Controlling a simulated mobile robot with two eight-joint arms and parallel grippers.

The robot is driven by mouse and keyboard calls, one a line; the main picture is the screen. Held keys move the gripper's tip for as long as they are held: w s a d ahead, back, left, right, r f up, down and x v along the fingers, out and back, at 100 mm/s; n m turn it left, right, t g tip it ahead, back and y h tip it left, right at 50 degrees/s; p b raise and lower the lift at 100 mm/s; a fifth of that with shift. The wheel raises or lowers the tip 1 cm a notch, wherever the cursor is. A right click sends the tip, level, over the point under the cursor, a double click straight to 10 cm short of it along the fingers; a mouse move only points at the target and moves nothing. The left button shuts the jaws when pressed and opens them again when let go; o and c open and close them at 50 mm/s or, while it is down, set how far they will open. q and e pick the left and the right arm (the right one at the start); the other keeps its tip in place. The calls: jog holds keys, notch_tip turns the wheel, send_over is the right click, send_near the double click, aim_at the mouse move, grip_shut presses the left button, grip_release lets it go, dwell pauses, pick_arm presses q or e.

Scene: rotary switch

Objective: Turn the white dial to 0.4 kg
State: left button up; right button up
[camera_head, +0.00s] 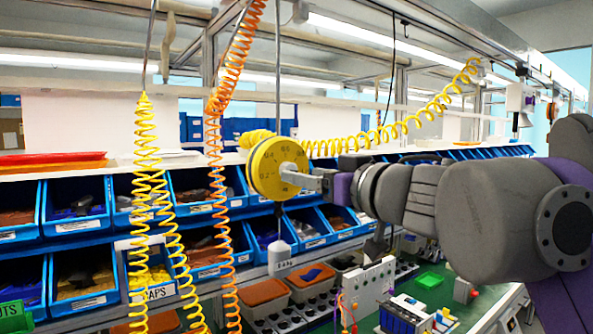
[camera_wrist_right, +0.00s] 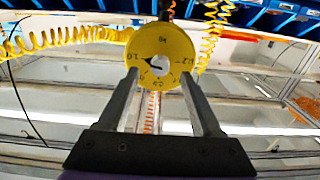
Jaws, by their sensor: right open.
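A round yellow scale (camera_head: 268,168) hangs from a rod, its numbered face turned toward my right gripper. In the right wrist view its face looks upside down, with "kg" at the top. The white dial (camera_wrist_right: 157,67) sits at its centre with a dark pointer directed left; the exact reading is too small to tell. My right gripper (camera_head: 310,181) is in front of the face. In the wrist view the open gripper (camera_wrist_right: 160,78) has one finger on each side of the white dial, apart from it. Whether the fingertips touch the yellow face cannot be told.
A white labelled weight (camera_head: 280,258) hangs below the scale. Yellow coiled hoses (camera_head: 145,200) and an orange one (camera_head: 215,150) hang to the left. Blue bins (camera_head: 75,222) line the shelves behind. A white upright panel (camera_head: 368,290) stands on the green bench below.

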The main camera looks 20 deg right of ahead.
jog(key=shift+x, duration=1.85)
grip_shut()
